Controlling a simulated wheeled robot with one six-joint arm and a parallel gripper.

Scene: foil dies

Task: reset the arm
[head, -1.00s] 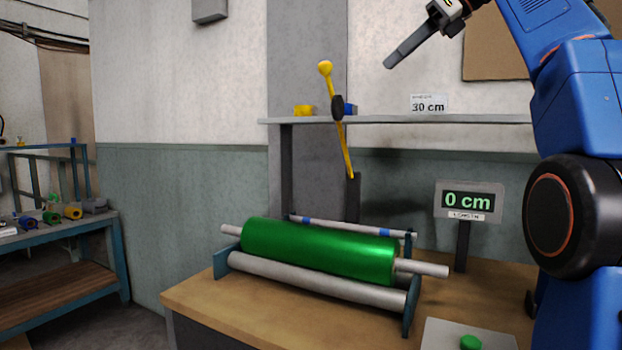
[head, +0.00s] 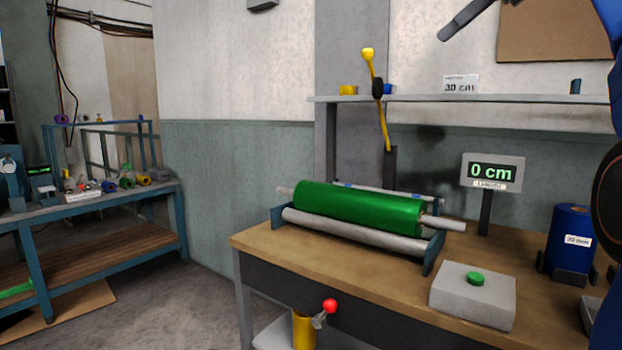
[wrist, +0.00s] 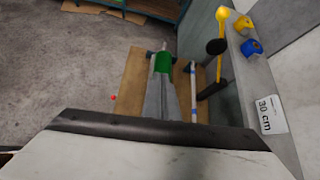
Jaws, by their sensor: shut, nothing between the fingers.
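My gripper (head: 442,36) shows at the top of the head view as a thin grey finger shape, pointing down and left, with its base cut off by the frame edge. It is shut and empty, held high in front of the wall above the shelf. In the wrist view my gripper (wrist: 161,78) shows as a grey wedge, overlapping the view of the green roll (wrist: 163,62) far below. My blue arm fills part of the head view's right edge and is mostly out of frame.
The green roll (head: 358,205) lies in a roller stand on the wooden bench (head: 380,268). A lever (head: 380,100) with a yellow knob stands behind it. A display (head: 492,172) reads 0 cm. A green button box (head: 473,295) and a blue roll (head: 570,240) are at right.

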